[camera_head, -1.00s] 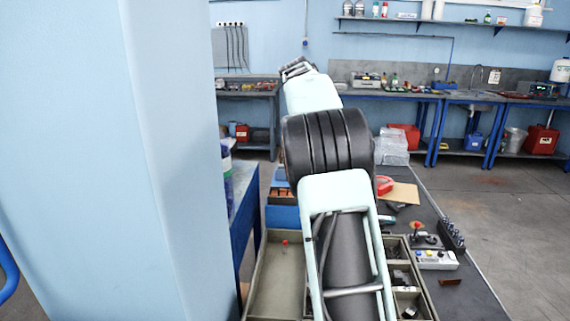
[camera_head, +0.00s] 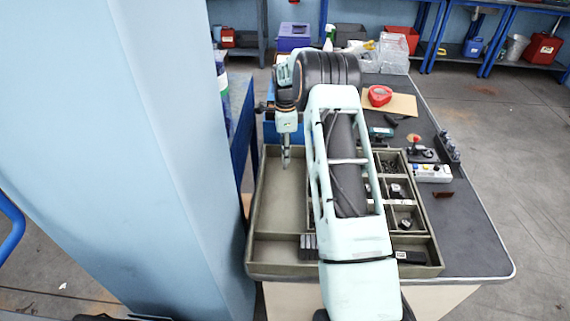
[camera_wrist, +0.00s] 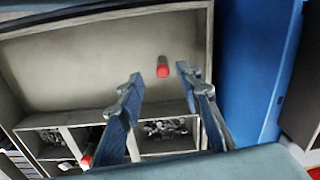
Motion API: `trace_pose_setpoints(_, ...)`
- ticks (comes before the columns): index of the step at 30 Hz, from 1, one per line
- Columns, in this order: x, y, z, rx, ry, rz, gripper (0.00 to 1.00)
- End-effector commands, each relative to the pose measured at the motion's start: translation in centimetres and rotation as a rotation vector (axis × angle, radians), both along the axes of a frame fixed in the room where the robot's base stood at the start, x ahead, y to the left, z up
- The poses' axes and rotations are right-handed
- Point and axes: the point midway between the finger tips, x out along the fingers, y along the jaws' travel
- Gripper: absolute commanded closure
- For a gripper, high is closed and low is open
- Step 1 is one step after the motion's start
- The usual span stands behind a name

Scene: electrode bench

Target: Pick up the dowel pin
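A small red-ended piece, seemingly the dowel pin (camera_wrist: 162,67), stands in the large bare compartment of the grey-green tray (camera_wrist: 60,30) in the wrist view. My gripper (camera_wrist: 159,76) is open, with its two blue fingers either side of the pin in that picture; I cannot tell the height gap. In the head view my gripper (camera_head: 286,162) points down over the tray's long left compartment (camera_head: 275,215), and the pin is hidden there.
Smaller compartments of the tray hold dark metal parts (camera_wrist: 165,128). Another red-ended piece (camera_wrist: 87,160) shows at lower left in the wrist view. A blue box (camera_wrist: 250,60) stands beside the tray. A red tape roll (camera_head: 380,95) and a white switch box (camera_head: 432,173) lie on the bench.

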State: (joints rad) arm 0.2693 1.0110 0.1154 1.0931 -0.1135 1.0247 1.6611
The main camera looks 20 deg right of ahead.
Motion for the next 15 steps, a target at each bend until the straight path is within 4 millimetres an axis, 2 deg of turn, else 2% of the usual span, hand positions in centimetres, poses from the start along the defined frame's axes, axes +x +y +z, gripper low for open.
trace_pose_setpoints(9,0.3,0.0,-4.2,0.000,0.001,0.000,0.67)
trace_pose_setpoints(15,0.4,0.0,-4.7,-0.001,-0.001,0.000,0.67)
